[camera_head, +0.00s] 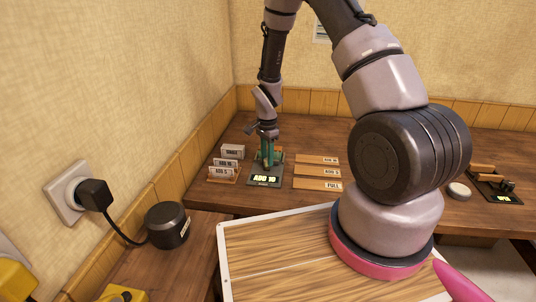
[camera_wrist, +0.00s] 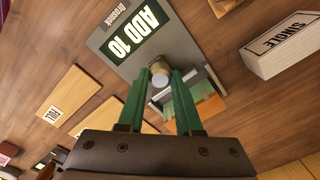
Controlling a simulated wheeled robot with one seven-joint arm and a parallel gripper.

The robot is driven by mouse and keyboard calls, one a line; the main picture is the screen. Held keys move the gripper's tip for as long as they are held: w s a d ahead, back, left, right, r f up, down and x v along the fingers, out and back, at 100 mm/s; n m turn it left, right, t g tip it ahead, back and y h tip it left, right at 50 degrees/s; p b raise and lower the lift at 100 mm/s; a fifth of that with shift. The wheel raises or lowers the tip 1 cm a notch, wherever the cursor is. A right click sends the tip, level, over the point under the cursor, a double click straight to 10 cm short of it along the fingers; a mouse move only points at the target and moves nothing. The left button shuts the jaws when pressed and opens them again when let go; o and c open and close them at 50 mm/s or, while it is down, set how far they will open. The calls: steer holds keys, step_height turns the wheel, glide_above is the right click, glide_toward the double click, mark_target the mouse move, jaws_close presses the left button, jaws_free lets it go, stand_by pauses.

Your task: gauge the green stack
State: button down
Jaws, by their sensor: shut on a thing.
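A grey gauge device (camera_head: 265,178) stands on the dark wooden table, and its lit display reads "ADD 10" (camera_wrist: 140,31). My gripper (camera_wrist: 160,77) is over it, pointing down, with green fingers. Its fingertips are closed about a small pale round knob (camera_wrist: 160,68) at the device. In the wrist view a green piece (camera_wrist: 192,91) and an orange-brown piece (camera_wrist: 211,106) lie in the device's slot, partly behind a finger. I cannot tell how many layers the green stack has. In the head view my gripper (camera_head: 267,157) hides most of the slot.
Labelled card blocks stand left of the device, including "SINGLE" (camera_head: 231,151). A white puck (camera_head: 459,190) and another device (camera_head: 497,187) with a lit display are at far right. A black speaker-like cylinder (camera_head: 167,225) is front left.

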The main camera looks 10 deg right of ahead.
steer(key=c, duration=0.6)
jaws_free()
steer(key=shift+s+a, duration=0.1)
steer(key=shift+s, duration=0.1)
steer(key=shift+r, duration=0.15)
step_height(320, 180, up, 11)
steer(key=shift+f, duration=0.2)
